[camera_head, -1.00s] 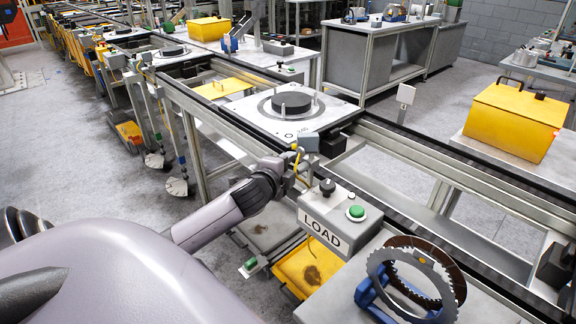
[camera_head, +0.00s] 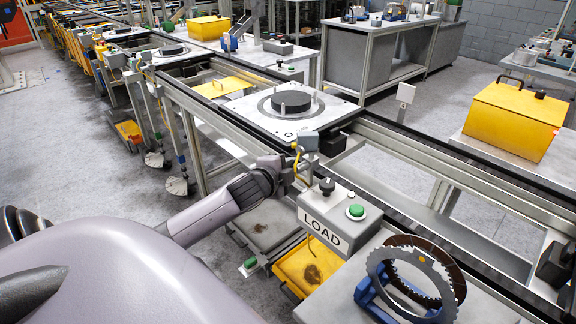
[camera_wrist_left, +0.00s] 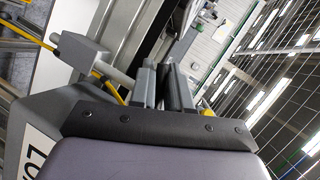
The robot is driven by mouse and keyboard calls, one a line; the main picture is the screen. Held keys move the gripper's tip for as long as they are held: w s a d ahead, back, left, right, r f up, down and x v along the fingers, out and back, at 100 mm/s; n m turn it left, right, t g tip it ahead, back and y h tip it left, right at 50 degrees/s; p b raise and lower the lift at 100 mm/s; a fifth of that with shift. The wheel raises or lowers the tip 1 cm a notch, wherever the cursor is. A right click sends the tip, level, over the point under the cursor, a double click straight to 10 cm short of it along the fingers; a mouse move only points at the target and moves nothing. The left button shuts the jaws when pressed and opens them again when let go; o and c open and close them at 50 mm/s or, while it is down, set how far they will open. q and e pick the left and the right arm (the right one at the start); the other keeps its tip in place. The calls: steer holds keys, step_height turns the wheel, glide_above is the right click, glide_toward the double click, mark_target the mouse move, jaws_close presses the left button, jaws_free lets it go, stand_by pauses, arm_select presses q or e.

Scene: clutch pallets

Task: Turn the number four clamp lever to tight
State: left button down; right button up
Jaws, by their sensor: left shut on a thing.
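My left gripper (camera_head: 296,178) is low in front of the conveyor edge, just left of the LOAD box, in the head view. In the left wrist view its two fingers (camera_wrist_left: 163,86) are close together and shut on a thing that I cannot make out. A pallet (camera_head: 250,110) with a dark clutch disc (camera_head: 291,104) and upright pins sits on the conveyor beyond the gripper. I cannot make out a number four or a clamp lever in either view. My right gripper is not in view.
The LOAD box (camera_head: 337,219) with a black knob and green button (camera_head: 355,211) stands close right of the gripper. A grey sensor box (camera_head: 308,142) with a yellow cable is just above it. A toothed ring (camera_head: 405,285) stands on a blue holder at the lower right.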

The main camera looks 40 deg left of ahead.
arm_select(q)
steer(key=shift+s+d+f+n+g+h+b, duration=0.1)
steer(key=shift+d+f+n+g+h+b, duration=0.3)
steer(key=shift+n+h, duration=0.95)
steer(key=shift+d+f+n+g+h+b, duration=0.15)
steer(key=shift+d+f+n+h+b, duration=0.4)
steer(key=shift+n+h, duration=0.8)
steer(key=shift+s+d+f+n+g+h+b, duration=0.1)
steer(key=shift+d+f+n+g+h+b, duration=0.15)
steer(key=shift+d+n+h+b, duration=1)
steer(key=shift+a+n+p, duration=0.5)
steer(key=shift+n+p, duration=0.05)
steer(key=shift+p, duration=0.2)
steer(key=c, duration=1.2)
jaws_free()
steer(key=shift+o, duration=0.2)
